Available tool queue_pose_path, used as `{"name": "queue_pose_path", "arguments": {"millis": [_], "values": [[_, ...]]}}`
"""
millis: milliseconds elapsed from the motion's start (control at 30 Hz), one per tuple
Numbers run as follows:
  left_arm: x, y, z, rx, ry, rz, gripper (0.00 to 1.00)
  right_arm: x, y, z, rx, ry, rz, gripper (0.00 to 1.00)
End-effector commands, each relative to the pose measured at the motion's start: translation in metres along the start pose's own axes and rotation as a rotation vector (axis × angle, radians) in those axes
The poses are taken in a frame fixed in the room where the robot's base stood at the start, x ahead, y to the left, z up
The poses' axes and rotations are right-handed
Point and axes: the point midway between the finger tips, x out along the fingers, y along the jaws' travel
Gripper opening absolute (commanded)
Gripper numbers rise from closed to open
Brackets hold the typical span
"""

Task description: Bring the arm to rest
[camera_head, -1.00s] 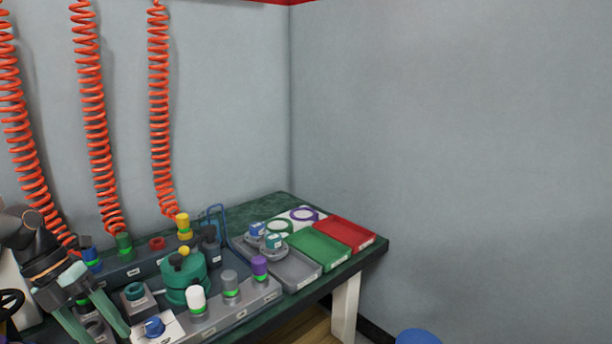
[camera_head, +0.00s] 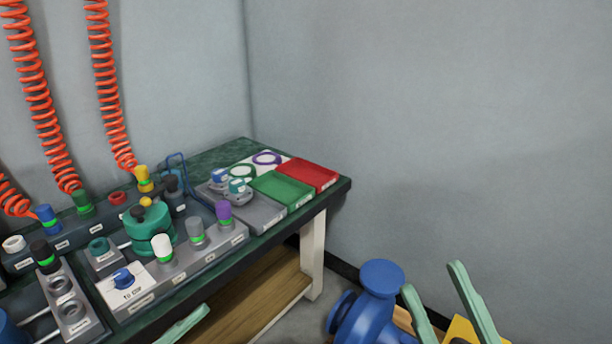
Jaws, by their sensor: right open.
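My right gripper (camera_head: 432,278) is at the lower right, its two pale green fingers pointing up and spread apart with nothing between them. It shows in front of the floor area right of the bench, beside a blue pump-like body (camera_head: 366,312) in the picture, clear of the bench top. A single pale green finger (camera_head: 185,326) at the bottom edge, in front of the bench, seems to belong to my left gripper. The rest of that gripper is out of frame, so its opening is hidden.
The bench (camera_head: 215,156) carries a teal round fixture (camera_head: 149,232), several coloured plugs, a grey tray (camera_head: 260,212), a green tray (camera_head: 281,188) and a red tray (camera_head: 308,173). Orange coiled hoses (camera_head: 108,90) hang at left. A wooden shelf (camera_head: 250,298) lies below.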

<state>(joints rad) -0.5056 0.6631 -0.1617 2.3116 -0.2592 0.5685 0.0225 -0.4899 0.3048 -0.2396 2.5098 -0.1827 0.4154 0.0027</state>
Motion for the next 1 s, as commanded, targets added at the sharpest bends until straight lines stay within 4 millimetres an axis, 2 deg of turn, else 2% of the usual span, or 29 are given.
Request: {"name": "queue_pose_path", "arguments": {"millis": [33,100,333,400,667,833,1000], "values": [[0.011,-0.010,-0.014,-0.031,0.017,-0.084,0.78,0.000,0.000,0.000,0.000,0.000,0.000,0.50],[0.022,-0.024,-0.029,-0.069,0.035,-0.175,0.78,0.000,0.000,0.000,0.000,0.000,0.000,0.50],[0.041,-0.071,-0.071,-0.179,0.092,-0.433,0.78,0.000,0.000,0.000,0.000,0.000,0.000,0.50],[0.050,-0.078,-0.060,-0.207,0.005,-0.413,0.78,0.013,0.008,0.006,0.017,-0.082,0.010,0.50],[0.055,-0.084,-0.014,-0.331,-0.287,-0.406,0.78,0.019,0.021,0.051,0.082,-0.388,0.041,0.50],[0.045,-0.079,0.016,-0.438,-0.528,-0.394,0.78,0.007,0.025,0.079,0.142,-0.642,0.063,0.50],[0.023,-0.062,0.036,-0.551,-0.774,-0.372,0.78,-0.021,0.022,0.099,0.209,-0.902,0.081,0.50]]}}
